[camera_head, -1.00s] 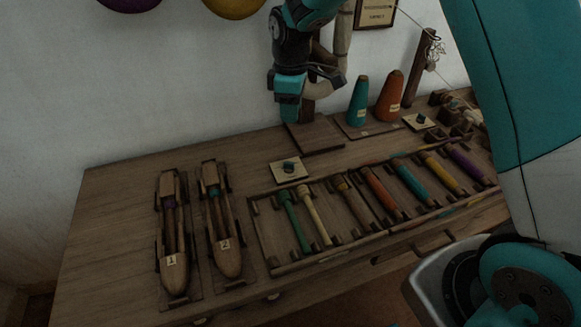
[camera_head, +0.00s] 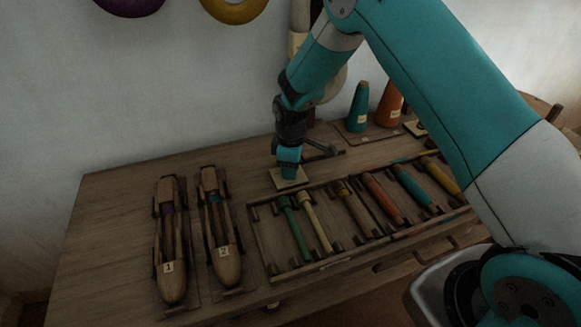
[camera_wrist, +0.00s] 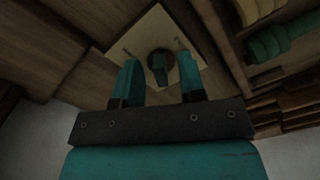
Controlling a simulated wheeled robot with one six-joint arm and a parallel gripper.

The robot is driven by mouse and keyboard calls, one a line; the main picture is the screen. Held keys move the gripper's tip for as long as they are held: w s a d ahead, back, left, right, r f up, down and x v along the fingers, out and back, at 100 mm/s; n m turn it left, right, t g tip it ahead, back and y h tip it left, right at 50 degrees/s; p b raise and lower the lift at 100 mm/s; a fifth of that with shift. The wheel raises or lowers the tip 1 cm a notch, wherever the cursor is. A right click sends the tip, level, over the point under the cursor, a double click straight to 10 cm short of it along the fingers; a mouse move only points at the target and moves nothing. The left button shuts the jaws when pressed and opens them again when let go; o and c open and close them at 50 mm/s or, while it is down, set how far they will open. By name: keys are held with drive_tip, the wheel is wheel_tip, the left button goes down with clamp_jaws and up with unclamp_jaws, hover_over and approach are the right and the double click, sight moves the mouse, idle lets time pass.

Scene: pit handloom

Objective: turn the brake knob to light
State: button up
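A small dark knob (camera_wrist: 159,64) sits on a pale square plate (camera_wrist: 150,32) in the wrist view. In the head view the plate (camera_head: 289,180) lies on the bench behind the bobbin tray, and my gripper hides the knob. My gripper (camera_head: 288,167) points down over the plate. In the wrist view my gripper (camera_wrist: 157,72) has its two teal fingers apart, one on each side of the knob, with a gap on both sides. No setting mark on the plate is readable.
A tray (camera_head: 262,240) of several coloured bobbins lies just in front of the plate. Shuttle 1 (camera_head: 172,285) and shuttle 2 (camera_head: 227,265) lie to the left. A teal cone (camera_head: 358,106) and an orange cone (camera_head: 389,104) stand to the right. Another pale plate (camera_head: 414,128) is partly hidden.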

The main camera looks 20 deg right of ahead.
drive_tip(key=shift+c, duration=0.4)
clamp_jaws()
drive_tip(key=shift+m, duration=0.3)
drive_tip(key=m+p, duration=0.2)
drive_tip(key=m, duration=0.3)
drive_tip(key=shift+s+a+r, duration=0.1)
drive_tip(key=m+p, duration=0.1)
drive_tip(key=m, duration=0.5)
drive_tip(key=shift+a, duration=0.1)
idle(0.3)
drive_tip(key=shift+o, duration=0.4)
unclamp_jaws()
